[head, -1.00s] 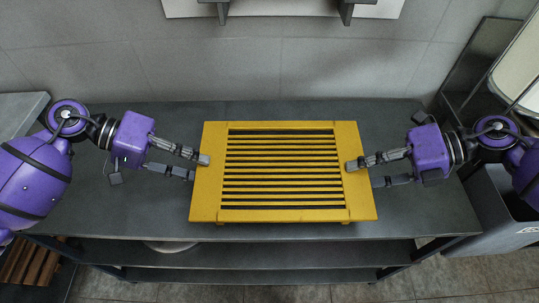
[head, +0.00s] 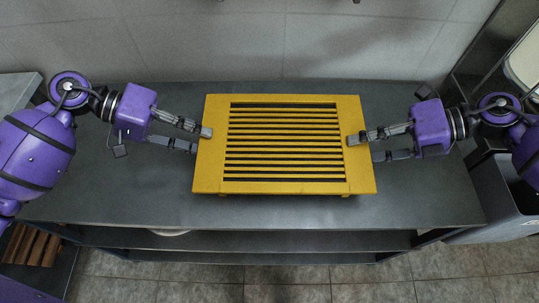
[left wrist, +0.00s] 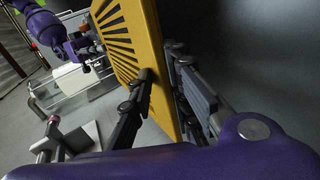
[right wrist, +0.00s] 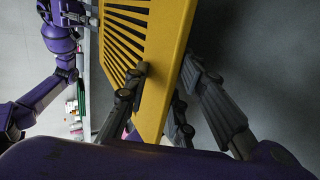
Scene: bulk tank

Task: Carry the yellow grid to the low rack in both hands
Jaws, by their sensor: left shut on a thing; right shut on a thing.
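The yellow grid (head: 286,145), a flat slatted panel, is held level between my two grippers over the dark grey counter (head: 130,200). My left gripper (head: 201,140) is shut on its left edge, one finger on top and the other under it. My right gripper (head: 363,148) is shut on its right edge in the same way. Both wrist views show the grid (left wrist: 145,50) (right wrist: 167,60) between the fingers. The lower fingers are partly hidden by the grid. The height of the gap over the counter is hard to tell. I cannot identify the low rack for certain.
Brown wooden slats (head: 32,245) lie low at the left, beside the counter. An open shelf (head: 290,241) runs under the counter, with a pale round thing (head: 170,232) partly hidden there. A grey bin (head: 500,195) stands at the right. The tiled floor in front is clear.

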